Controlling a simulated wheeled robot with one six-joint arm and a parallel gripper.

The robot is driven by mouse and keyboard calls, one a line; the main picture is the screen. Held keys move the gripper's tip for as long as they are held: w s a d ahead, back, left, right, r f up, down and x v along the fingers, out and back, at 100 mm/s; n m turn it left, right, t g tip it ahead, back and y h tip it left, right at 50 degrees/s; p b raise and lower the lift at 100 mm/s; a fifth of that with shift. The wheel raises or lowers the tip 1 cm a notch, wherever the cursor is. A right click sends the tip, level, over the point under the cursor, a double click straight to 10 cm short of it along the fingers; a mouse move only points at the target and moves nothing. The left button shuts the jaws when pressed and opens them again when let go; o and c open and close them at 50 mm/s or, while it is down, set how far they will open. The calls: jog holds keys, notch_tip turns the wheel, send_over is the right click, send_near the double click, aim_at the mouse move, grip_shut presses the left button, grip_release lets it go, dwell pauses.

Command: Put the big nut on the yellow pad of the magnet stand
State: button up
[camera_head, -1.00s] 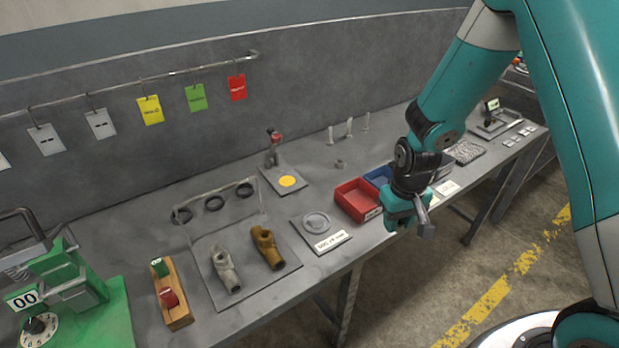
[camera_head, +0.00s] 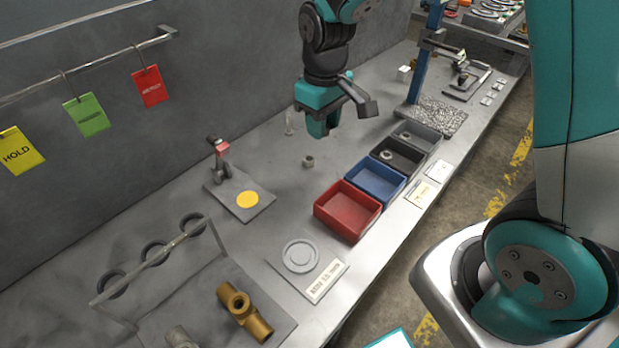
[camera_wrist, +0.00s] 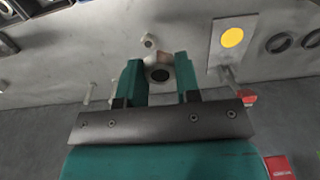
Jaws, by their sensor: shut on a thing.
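My gripper (camera_head: 322,125) hangs above the bench toward the back wall. In the wrist view my gripper (camera_wrist: 158,76) is closed on a metal piece with a dark round hole, which I take to be the big nut (camera_wrist: 158,62). The fingers hide the nut in the head view. The magnet stand (camera_head: 222,205), a grey plate with a red-topped post, lies left of and below my gripper in the head view. Its round yellow pad (camera_head: 247,199) is bare. The pad also shows at upper right in the wrist view (camera_wrist: 232,38).
A smaller nut (camera_head: 308,160) stands on the bench below my gripper, near a pale peg (camera_head: 289,122). Red (camera_head: 347,208), blue (camera_head: 376,180) and darker bins line the front edge. A round dish (camera_head: 300,256) and ring rack (camera_head: 150,262) lie nearer. Bench around the stand is clear.

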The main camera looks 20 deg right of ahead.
aim_at(320, 188)
notch_tip(320, 188, down, 16)
jog(key=shift+r, duration=0.15)
dwell(0.3)
jog(key=o, duration=1)
